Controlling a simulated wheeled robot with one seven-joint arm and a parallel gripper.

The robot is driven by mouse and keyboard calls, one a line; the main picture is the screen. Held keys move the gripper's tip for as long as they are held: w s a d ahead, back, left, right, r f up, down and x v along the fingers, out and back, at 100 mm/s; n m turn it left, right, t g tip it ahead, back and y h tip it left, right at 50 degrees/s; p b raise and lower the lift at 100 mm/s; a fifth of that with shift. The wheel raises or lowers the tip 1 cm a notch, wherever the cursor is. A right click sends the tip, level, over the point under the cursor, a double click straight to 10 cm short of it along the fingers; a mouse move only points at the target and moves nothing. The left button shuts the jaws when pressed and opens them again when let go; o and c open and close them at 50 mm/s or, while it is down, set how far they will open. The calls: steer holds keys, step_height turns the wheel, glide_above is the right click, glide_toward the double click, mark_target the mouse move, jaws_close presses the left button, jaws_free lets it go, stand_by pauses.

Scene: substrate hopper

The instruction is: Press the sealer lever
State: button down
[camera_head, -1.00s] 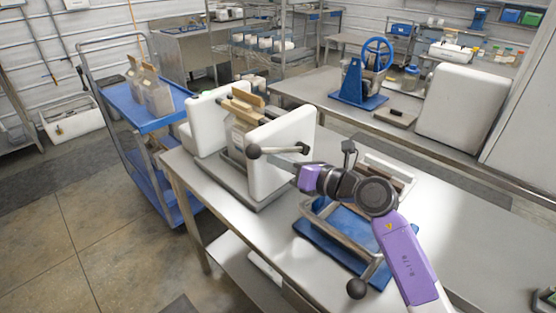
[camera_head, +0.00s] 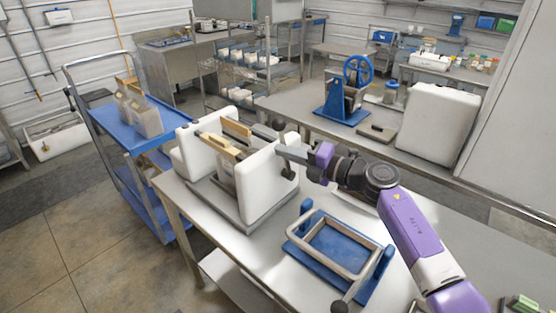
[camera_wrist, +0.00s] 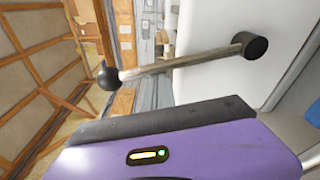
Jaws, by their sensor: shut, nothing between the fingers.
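The sealer (camera_head: 262,188) is the white machine on the near steel table, holding bags between its two white blocks. The fingers partly hide the lever in the head view.
A blue press frame (camera_head: 315,262) with a metal handle lies on the table below my arm. A blue cart (camera_head: 150,137) with paper bags stands at left. A blue-wheeled machine (camera_head: 340,112) and a white box (camera_head: 437,120) stand on the back table.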

steer(key=w+d+m, duration=0.1)
steer(key=w+d+r+m+b, duration=0.1)
steer(key=w+m, duration=0.1)
steer(key=shift+d, duration=0.15)
